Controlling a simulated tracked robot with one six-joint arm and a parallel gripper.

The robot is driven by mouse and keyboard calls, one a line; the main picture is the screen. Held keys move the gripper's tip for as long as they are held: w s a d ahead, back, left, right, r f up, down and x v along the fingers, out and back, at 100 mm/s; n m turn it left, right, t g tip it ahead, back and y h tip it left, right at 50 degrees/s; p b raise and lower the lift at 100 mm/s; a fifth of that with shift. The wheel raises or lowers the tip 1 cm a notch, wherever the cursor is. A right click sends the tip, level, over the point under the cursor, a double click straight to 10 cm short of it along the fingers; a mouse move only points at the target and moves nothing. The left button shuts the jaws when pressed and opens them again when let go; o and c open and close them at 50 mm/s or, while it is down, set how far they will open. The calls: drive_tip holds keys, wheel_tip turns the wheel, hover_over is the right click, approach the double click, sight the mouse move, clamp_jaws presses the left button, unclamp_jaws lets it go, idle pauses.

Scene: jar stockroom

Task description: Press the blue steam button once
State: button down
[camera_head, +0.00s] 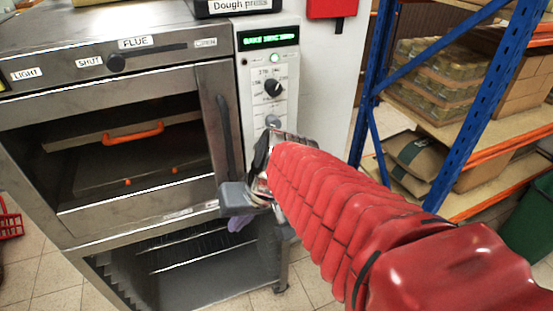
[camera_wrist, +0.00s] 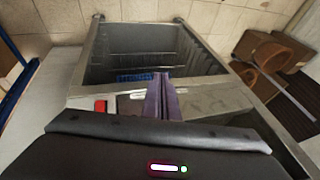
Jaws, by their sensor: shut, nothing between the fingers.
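The oven's white control panel (camera_head: 254,100) has a lit green display (camera_head: 269,38), a dark round knob (camera_head: 273,88) and a grey knob (camera_head: 272,121). My wrist covers its lower part, and I cannot make out the blue steam button in the head view. In the wrist view a red rectangular part (camera_wrist: 100,105) sits on a pale surface left of my fingers. A blue patch (camera_wrist: 135,77) shows beyond it; I cannot tell whether it is the button. My gripper (camera_wrist: 163,77) has its purple fingers together and empty; they also show below my wrist in the head view (camera_head: 240,223).
The oven door (camera_head: 135,157) is shut, with an open lower compartment (camera_head: 190,262) beneath. A blue-framed shelf (camera_head: 377,75) with jars (camera_head: 435,75) stands at right. A red box (camera_head: 331,8) hangs on the wall. In the wrist view, brown containers (camera_wrist: 272,50) stand at right.

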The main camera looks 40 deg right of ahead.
drive_tip(key=d+f+m+t, duration=0.2)
drive_tip(key=d+m, duration=0.3)
drive_tip(key=d, duration=0.5)
drive_tip(key=d+f+m+t, duration=0.3)
drive_tip(key=d+m, duration=0.2)
drive_tip(key=d, duration=0.6)
drive_tip(key=shift+w+d+h, duration=0.15)
drive_tip(key=shift+w+h, duration=0.25)
drive_tip(key=shift+w, duration=0.1)
drive_tip(key=w+d, duration=0.2)
drive_tip(key=w, duration=0.6)
drive_tip(key=shift+w+d, duration=0.15)
drive_tip(key=shift+d, duration=0.05)
drive_tip(key=shift+w, duration=0.15)
idle(0.9)
drive_tip(key=shift+w+d, duration=0.15)
drive_tip(key=shift+w, duration=0.1)
